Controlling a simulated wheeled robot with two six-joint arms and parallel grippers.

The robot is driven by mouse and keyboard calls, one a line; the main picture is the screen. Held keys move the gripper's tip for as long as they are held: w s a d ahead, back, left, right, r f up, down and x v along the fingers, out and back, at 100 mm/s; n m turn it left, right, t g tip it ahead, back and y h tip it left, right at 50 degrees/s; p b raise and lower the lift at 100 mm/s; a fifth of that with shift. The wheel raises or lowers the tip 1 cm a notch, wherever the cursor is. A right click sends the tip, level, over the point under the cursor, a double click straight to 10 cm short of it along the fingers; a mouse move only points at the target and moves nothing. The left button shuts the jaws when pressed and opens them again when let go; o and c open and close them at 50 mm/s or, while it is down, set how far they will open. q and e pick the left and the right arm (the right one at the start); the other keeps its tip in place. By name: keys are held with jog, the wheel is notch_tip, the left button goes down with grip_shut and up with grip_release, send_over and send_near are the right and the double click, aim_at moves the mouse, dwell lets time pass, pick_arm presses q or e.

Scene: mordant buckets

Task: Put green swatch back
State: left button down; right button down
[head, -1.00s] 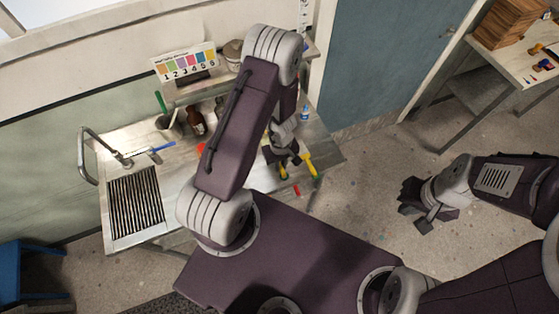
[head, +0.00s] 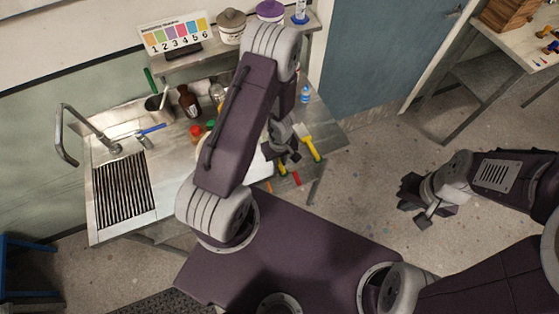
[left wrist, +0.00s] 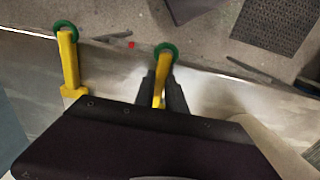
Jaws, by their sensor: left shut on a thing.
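My left gripper (head: 287,158) is over the front right part of the metal counter in the head view. In the left wrist view its dark fingers (left wrist: 161,92) are shut on a yellow strip-like piece (left wrist: 160,88) with a round green end (left wrist: 166,49). A second yellow piece with a green end (left wrist: 70,62) lies to the left, apart from the fingers. I cannot tell which thing is the green swatch. A colour chart (head: 175,35) numbered 1 to 6 stands on the shelf. My right gripper (head: 420,200) hangs over the floor at right, its jaw state unclear.
The counter (head: 105,220) has a tap (head: 85,125) and a ribbed drain area (head: 125,185) at left. A brown bottle (head: 188,100) and a grey cup (head: 158,106) stand at the back. Lidded pots (head: 231,27) stand on the shelf.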

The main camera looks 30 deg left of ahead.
pick_arm(q)
jog(key=shift+w+a, duration=0.1)
jog(key=shift+w, duration=0.05)
jog(key=c, duration=1.3)
grip_release()
jog(key=shift+s, duration=0.2)
jog(key=shift+w+r+p, duration=0.1)
jog(key=shift+r+p, duration=0.15)
jog(key=shift+p, duration=0.05)
notch_tip(320, 180, up, 9)
jog(key=p, duration=0.8)
jog(key=shift+f, duration=0.15)
